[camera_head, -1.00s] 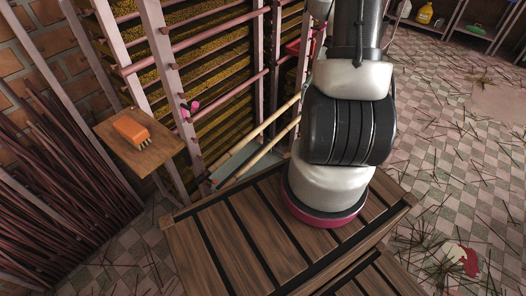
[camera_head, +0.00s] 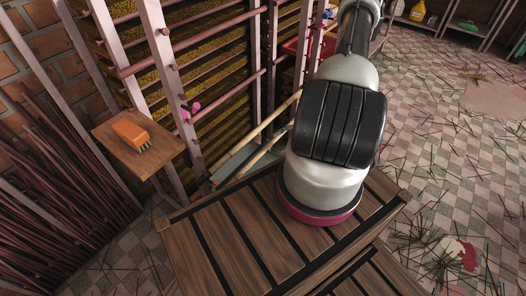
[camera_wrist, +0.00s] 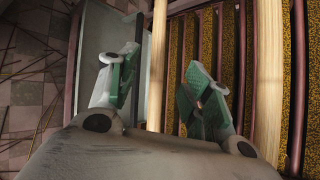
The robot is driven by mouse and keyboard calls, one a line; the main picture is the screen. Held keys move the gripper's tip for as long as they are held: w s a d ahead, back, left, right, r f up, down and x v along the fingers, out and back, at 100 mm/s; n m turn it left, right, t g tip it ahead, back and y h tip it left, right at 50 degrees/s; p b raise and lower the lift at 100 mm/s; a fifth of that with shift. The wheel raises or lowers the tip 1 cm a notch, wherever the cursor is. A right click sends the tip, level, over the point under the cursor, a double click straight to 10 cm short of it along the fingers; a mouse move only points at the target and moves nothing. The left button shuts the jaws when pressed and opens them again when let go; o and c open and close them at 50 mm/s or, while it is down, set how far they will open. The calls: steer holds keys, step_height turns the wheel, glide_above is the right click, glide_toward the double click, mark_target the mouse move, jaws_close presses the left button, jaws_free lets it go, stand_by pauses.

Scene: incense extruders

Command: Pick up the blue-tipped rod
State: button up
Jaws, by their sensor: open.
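Two pale wooden rods lie side by side, slanting over a grey tray (camera_head: 228,165) beside the rack in the head view. One rod (camera_head: 243,143) is on the left, the other rod (camera_head: 262,153) on the right. No blue tip shows on either; their far ends are hidden or out of frame. In the wrist view my gripper (camera_wrist: 160,68) is open, with green-padded fingers. One rod (camera_wrist: 156,95) runs lengthwise through the gap between the fingers; I cannot tell how deep. The other rod (camera_wrist: 268,80) lies outside the right finger. My arm hides the gripper in the head view.
The rack (camera_head: 164,75) with pink bars and yellow-brown shelves stands close behind the rods. An orange brush (camera_head: 131,133) lies on a small wooden board (camera_head: 115,143) at the left. A slatted wooden platform (camera_head: 215,240) is in front. Thin sticks litter the tiled floor.

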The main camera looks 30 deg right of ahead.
mark_target(266, 149)
steer(key=x, duration=0.7)
steer(key=shift+s, duration=0.15)
jaws_close()
steer(key=shift+a, duration=0.1)
